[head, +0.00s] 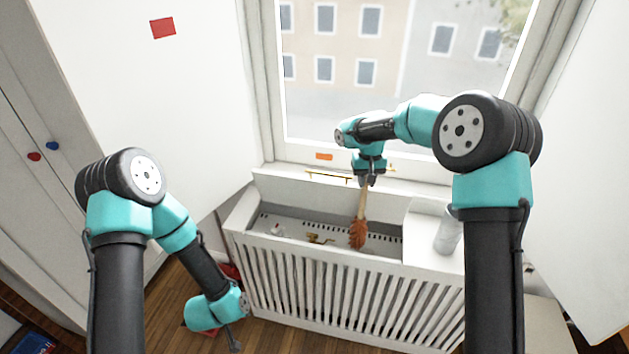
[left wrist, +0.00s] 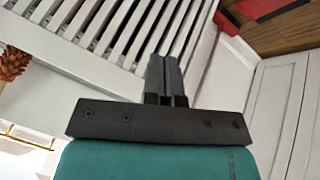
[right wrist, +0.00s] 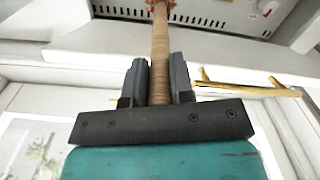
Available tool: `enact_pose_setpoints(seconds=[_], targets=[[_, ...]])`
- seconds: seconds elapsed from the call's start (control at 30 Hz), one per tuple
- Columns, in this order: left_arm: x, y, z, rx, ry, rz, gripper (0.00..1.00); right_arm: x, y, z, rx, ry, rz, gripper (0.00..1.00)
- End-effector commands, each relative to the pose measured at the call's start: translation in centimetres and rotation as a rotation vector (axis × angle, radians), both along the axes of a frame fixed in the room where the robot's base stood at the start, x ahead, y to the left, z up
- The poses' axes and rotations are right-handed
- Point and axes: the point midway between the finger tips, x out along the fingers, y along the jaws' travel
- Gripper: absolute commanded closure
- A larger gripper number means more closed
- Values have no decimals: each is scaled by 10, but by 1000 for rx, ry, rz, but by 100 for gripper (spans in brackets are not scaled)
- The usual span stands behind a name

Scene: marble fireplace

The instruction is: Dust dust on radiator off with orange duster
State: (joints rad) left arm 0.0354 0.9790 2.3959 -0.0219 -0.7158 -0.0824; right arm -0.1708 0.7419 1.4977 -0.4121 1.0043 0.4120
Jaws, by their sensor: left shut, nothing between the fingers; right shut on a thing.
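The orange duster (head: 358,234) hangs head down over the radiator's grey perforated top (head: 385,241), inside a white slatted cover (head: 330,289). My right gripper (head: 367,182) is shut on its wooden handle (right wrist: 160,50). I cannot tell whether the duster's head touches the surface. A small brown-gold patch (head: 319,239) and a pale bit (head: 277,230) lie on the top, left of the duster; I cannot tell which is dust. My left gripper (head: 235,342) is shut and empty, low in front of the cover's left end; its closed fingers show in the left wrist view (left wrist: 166,78).
A window sill (head: 290,186) with a thin gold bar (head: 328,175) runs behind the radiator. A white cylinder (head: 448,232) stands on the cover's right part. A red object (head: 230,272) is on the floor by the cover's left end.

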Motion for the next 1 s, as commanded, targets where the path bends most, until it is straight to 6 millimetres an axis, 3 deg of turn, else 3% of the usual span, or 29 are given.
enact_pose_setpoints(seconds=[0.2,0.5,0.8,1.0], targets=[[48,-26,14,15,-221,-25,100,0,0,0,0,0,0,100],[104,-65,45,28,-525,-45,100,0,0,0,0,0,0,100],[142,-107,84,27,-826,-52,100,0,0,0,0,0,0,100],[158,-135,113,18,-1023,-43,100,0,0,0,0,0,0,100]])
